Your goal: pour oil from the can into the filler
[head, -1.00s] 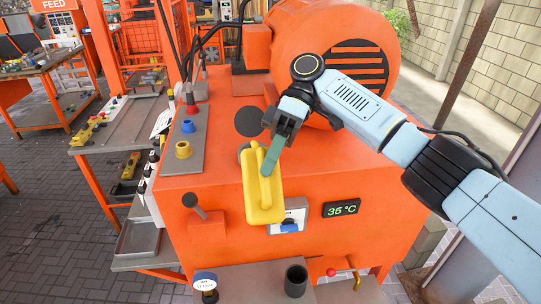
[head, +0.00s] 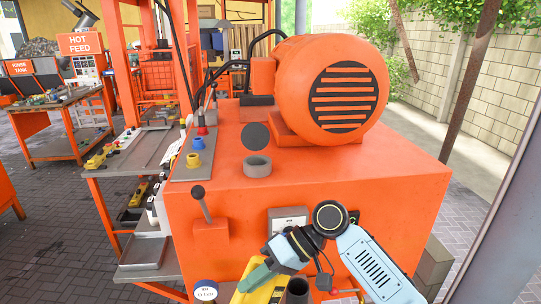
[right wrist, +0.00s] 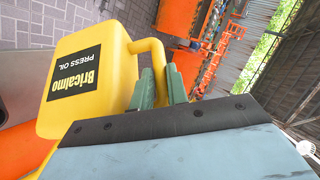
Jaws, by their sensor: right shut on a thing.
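The yellow oil can (head: 262,292) is in the grip of my right gripper (head: 258,277), low in front of the orange machine. In the right wrist view the can (right wrist: 115,45) lies tilted, its label reading "Bricalmo PRESS OIL". The green fingers of the right gripper (right wrist: 160,88) are shut around its handle. The filler is a short grey ring (head: 257,168) on the machine top, with a dark round lid (head: 255,136) standing behind it. The can is apart from the filler, nearer and below it. Its spout is not visible. My left gripper is not in view.
The orange machine (head: 330,190) carries a large motor (head: 330,90) behind the filler. A lever (head: 202,205) sticks out in front. Blue and yellow caps (head: 193,160) stand left of the filler. A dark open cup (head: 297,290) stands right beside the can.

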